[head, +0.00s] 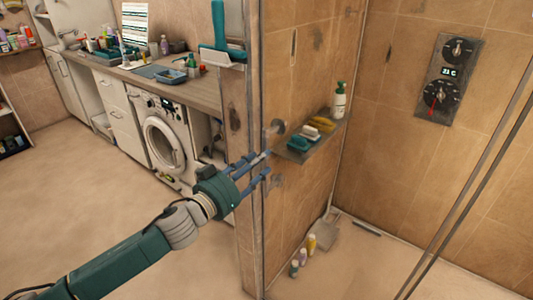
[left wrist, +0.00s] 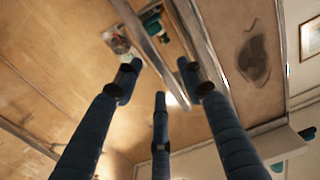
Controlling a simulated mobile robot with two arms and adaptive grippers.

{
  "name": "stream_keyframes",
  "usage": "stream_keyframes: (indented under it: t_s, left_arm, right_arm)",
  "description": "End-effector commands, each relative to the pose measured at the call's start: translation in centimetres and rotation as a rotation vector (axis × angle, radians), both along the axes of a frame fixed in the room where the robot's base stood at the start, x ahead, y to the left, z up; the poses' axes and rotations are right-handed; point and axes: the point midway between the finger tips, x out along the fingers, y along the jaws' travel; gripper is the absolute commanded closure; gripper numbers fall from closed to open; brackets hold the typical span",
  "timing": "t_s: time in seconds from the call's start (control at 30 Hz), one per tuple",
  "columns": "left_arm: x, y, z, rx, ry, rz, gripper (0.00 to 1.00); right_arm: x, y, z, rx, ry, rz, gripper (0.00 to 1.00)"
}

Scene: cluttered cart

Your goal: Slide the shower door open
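The shower door is clear glass in a thin metal frame (head: 259,215); its upright edge stands left of the shelf. A silver round fitting (head: 275,128) shows beside this edge, with another below it; I cannot tell if both belong to the door handle. My left gripper (head: 261,165) reaches this edge from the left, at the height between the fittings. In the left wrist view its blue fingers (left wrist: 158,75) are spread apart, with a metal bar (left wrist: 143,38) running between them. Contact with the bar is not clear. My right gripper is out of view.
Inside the shower, a shelf (head: 312,140) holds bottles and sponges, and several small bottles (head: 303,257) stand on the floor. A control panel (head: 449,77) is on the tiled wall. A washing machine (head: 163,140) stands under the counter. The floor at left is clear.

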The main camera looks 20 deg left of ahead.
Motion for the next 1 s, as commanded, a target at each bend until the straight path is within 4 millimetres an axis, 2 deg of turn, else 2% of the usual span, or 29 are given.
stream_keyframes:
  t_s: [0.1,0.23,0.6,0.63,0.8,0.83,1.0]
  left_arm:
    - [1.9,-0.7,0.3,0.001,-0.003,0.0,0.6]
    - [3.2,-1.2,0.1,0.0,0.0,0.0,0.6]
    - [3.8,-1.4,-0.1,0.001,0.001,0.0,0.6]
    - [3.8,-1.4,-0.1,0.001,0.001,0.0,0.62]
    - [3.8,-1.4,-0.1,0.001,0.001,0.0,0.96]
    - [3.8,-1.4,-0.1,0.001,0.001,0.0,1.0]
    - [3.8,-1.4,-0.1,0.001,0.001,0.0,1.0]
  right_arm:
    - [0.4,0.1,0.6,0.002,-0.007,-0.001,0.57]
    - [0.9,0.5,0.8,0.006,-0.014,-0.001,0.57]
    - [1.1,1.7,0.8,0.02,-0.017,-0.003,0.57]
    - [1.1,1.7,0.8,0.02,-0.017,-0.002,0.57]
    - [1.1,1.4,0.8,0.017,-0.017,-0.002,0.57]
    - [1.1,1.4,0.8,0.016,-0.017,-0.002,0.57]
    - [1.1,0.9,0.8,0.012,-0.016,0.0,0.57]
